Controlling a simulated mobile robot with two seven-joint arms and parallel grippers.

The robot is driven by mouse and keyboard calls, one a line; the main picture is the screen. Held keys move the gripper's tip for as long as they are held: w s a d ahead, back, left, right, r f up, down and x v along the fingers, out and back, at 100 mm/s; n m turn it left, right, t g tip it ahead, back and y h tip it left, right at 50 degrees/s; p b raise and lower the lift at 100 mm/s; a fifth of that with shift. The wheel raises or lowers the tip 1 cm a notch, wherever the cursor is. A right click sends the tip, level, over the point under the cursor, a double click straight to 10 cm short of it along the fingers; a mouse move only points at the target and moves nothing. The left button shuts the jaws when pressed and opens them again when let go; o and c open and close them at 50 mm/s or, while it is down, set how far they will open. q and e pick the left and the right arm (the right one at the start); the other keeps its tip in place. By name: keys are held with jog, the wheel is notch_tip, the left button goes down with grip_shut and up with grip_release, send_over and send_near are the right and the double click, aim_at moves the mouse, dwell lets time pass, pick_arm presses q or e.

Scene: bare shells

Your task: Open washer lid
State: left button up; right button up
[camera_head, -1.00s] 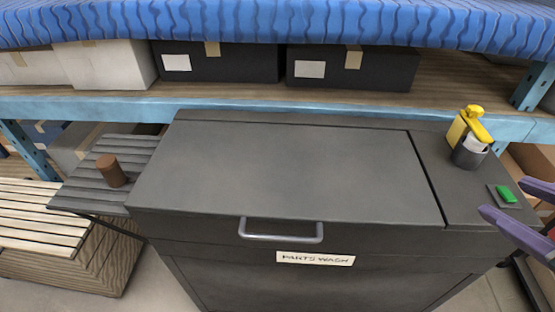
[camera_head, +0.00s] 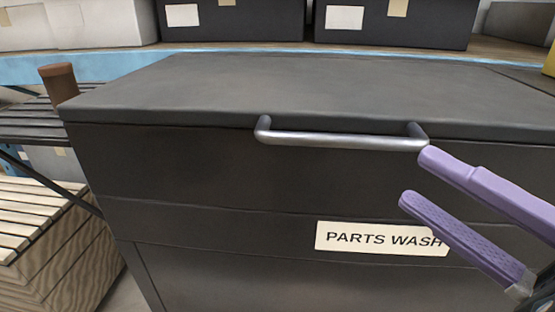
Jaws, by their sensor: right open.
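The dark grey parts washer (camera_head: 200,170) fills the middle of the view, with a "PARTS WASH" label (camera_head: 370,238) on its front. Its flat lid (camera_head: 300,85) is closed. A silver bar handle (camera_head: 340,139) runs along the lid's front edge. My right gripper (camera_head: 415,178) has two purple fingers, spread open and empty. Its upper fingertip is at or just below the handle's right end; I cannot tell whether they touch. The lower fingertip is in front of the washer's face, above the label. The lower finger hides the label's right end. My left gripper is not in view.
A slatted side shelf (camera_head: 40,125) with a brown cylinder (camera_head: 59,84) is at the left, above a light wooden slatted crate (camera_head: 35,215). Behind the lid, a shelf holds black boxes (camera_head: 235,20) and a white box (camera_head: 100,24).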

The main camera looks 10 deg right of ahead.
aim_at(351, 146)
jog(key=p+x, duration=0.1)
jog(key=x, duration=0.9)
jog(key=shift+s+a+f, duration=0.15)
jog(key=shift+a, duration=0.05)
jog(key=shift+c, duration=0.3)
grip_shut()
dwell(0.8)
